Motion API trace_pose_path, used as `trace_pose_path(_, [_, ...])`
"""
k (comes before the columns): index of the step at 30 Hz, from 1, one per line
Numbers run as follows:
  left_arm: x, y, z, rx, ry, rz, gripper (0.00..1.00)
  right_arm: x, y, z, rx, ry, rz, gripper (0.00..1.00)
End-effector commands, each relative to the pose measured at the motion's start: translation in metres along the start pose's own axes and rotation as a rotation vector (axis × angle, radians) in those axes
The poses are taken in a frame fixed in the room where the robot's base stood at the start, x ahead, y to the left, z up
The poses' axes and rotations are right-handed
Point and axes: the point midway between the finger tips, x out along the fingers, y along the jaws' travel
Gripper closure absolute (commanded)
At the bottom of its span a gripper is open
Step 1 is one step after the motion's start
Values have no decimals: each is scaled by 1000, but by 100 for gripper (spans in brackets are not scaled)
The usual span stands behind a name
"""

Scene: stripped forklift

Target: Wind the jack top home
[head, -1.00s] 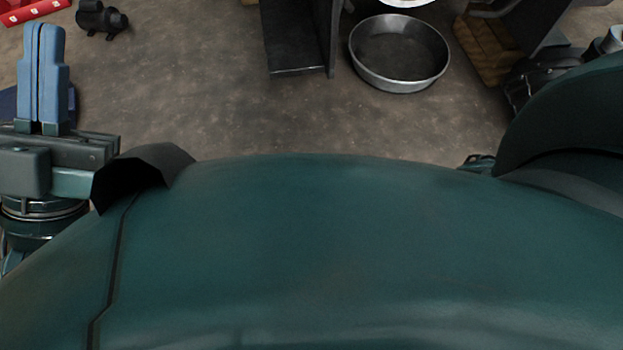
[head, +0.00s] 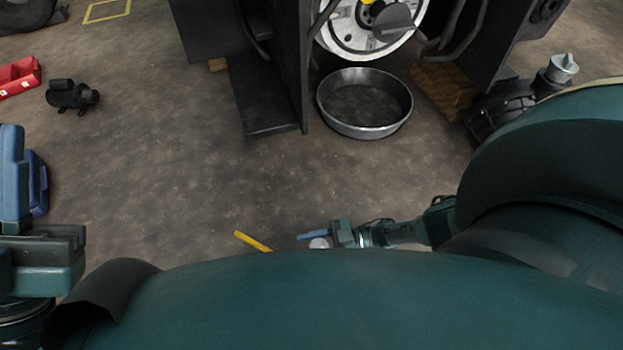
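No part is clearly recognisable as the jack or its top. A yellow bar (head: 253,241) and a small pale round piece (head: 319,243) show just beyond my dark green body, which hides what lies below them. My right gripper (head: 314,236) points left with its blue fingers beside the pale piece. Whether it touches or grips that piece is too small to tell. My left gripper (head: 13,170) is at the left edge, partly cut off, its blue fingers together and nothing seen between them.
A round metal pan (head: 365,128) lies on the floor below a white wheel hub (head: 340,38) between dark frame plates (head: 262,100). Wooden blocks (head: 443,90) and a motor with a silver cap (head: 562,68) stand right. A black pump (head: 72,95) and red tray (head: 18,77) lie left.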

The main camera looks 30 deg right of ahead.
Motion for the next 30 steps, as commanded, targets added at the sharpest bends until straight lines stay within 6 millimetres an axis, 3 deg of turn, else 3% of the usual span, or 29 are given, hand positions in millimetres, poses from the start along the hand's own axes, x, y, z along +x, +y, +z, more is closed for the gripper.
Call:
trace_pose_path(9, [0, 0, 0, 0, 1, 0, 100, 0, 0, 0, 0, 0, 0, 80])
trace_pose_path(19, [3, -2, -2, -6, -10, -1, 100, 0, 0, -1, 2, 1, 68, 80])
trace_pose_path(30, [-4, 4, 12, -78, -117, -13, 100, -1, 5, -2, 1, 1, 318, 80])
